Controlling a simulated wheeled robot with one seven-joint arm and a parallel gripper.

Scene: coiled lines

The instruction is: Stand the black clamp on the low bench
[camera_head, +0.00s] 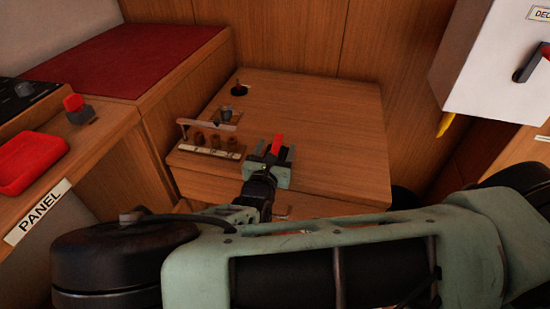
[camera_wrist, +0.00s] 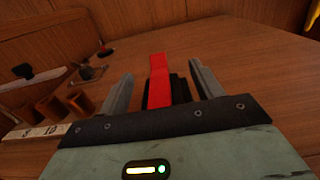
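A black clamp (camera_wrist: 180,91) with a red upright lever (camera_wrist: 158,78) stands between my gripper's fingers. In the head view its red lever (camera_head: 277,144) rises between the fingers. My gripper (camera_head: 274,153) is over the near part of the low bench (camera_head: 330,120). In the wrist view the fingers (camera_wrist: 160,82) are spread on both sides of the clamp. A strip of wood shows between the left finger and the clamp; the right finger is close against or beside it. The clamp's foot is hidden by the gripper body, so its contact with the bench cannot be seen.
A rack with several brown cylinders (camera_head: 215,138) and a white strip stands left of my gripper. The bench's right side is clear. Another red-topped clamp (camera_head: 76,107) sits on the left shelf.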

